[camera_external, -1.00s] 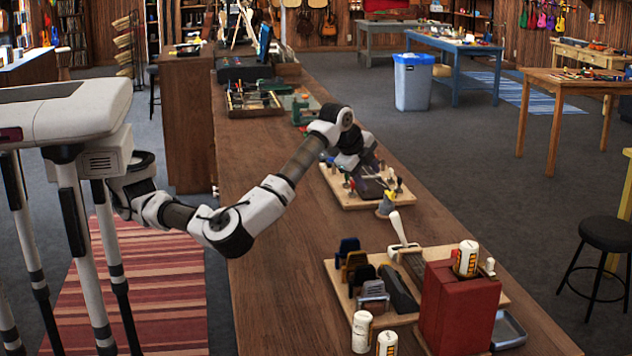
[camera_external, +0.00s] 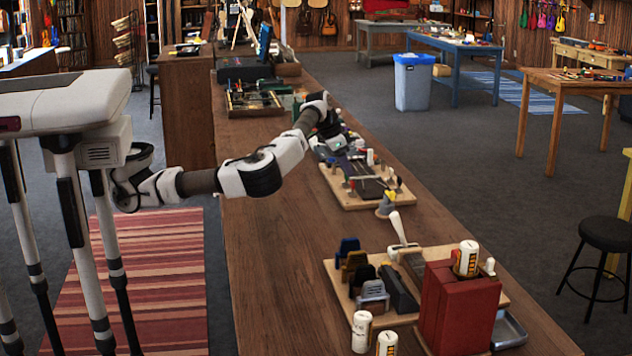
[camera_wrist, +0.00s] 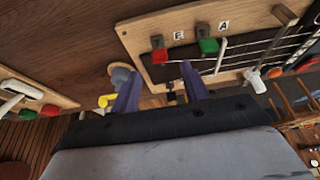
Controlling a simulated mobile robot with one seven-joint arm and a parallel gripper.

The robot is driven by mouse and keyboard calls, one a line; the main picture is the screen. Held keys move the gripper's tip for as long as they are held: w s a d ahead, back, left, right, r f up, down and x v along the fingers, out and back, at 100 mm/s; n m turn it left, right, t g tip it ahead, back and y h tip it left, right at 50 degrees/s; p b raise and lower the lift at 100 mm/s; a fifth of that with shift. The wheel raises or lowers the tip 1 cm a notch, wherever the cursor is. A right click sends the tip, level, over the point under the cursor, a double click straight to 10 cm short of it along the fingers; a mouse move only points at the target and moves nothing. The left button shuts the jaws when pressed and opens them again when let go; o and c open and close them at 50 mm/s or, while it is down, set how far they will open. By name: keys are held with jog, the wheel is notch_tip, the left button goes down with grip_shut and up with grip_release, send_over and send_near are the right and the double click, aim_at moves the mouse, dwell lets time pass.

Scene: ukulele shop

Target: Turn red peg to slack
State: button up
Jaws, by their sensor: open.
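A white peg (camera_wrist: 257,82) is right of my fingers. A yellow-handled item (camera_wrist: 106,100) is close left. In the external view, a red block (camera_external: 458,310) and a tool rack stand nearer; the bench's left side is clear.

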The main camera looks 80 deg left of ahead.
aim_at(353, 180)
jog(key=shift+p+x, duration=0.5)
jog(key=shift+x, duration=2)
jog(key=c, duration=1)
